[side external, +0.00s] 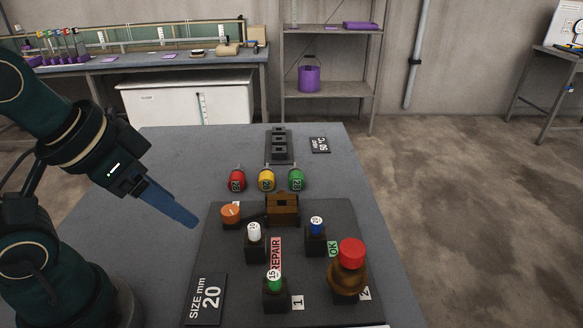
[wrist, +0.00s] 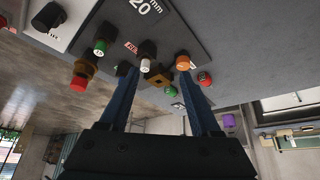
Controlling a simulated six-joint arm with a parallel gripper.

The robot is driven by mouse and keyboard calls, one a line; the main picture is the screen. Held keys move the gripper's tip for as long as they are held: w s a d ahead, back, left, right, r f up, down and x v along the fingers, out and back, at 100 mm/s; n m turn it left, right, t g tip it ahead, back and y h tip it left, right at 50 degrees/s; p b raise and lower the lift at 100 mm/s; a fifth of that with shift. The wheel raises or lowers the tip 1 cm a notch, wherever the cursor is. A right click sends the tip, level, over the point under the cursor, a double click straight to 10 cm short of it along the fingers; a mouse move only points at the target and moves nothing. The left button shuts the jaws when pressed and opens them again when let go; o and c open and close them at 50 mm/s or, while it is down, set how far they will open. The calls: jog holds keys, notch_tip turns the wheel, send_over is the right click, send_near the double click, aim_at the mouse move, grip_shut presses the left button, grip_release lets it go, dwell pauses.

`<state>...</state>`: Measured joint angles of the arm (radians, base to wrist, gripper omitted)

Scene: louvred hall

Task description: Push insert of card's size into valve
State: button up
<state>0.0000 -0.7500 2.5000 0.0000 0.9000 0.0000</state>
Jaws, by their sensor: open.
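The size card (side external: 206,299) reads "SIZE mm 20" and lies at the front left of the dark board. Inserts stand in black holders: one with a white top (side external: 254,230), one with a blue top (side external: 316,222), and one with a green top (side external: 274,277) that seems marked 15. The other markings are too small to read surely. A brass block (side external: 283,208), possibly the valve, stands at the board's back beside an orange knob (side external: 230,211). My gripper (side external: 191,220) is left of the board, above the table; its fingers are apart and empty in the wrist view (wrist: 158,72).
A red-topped brass post (side external: 350,254) stands at the board's right. Red (side external: 236,180), yellow (side external: 266,180) and green (side external: 296,179) labelled pieces line up behind the board. A black rack (side external: 279,147) stands farther back. The table's left back (side external: 185,150) is clear.

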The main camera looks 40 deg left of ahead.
dwell(0.3)
jog(key=shift+c, duration=0.6)
jog(key=w+d+r+n+g, duration=0.2)
jog(key=w+d+r+n, duration=0.1)
jog(key=w+r+n, duration=0.6)
jog(key=g, duration=0.4)
send_over(317, 220)
notch_tip(317, 220, down, 10)
jog(key=shift+r, duration=0.1)
jog(key=shift+s+f, duration=0.1)
jog(key=shift+f, duration=5)
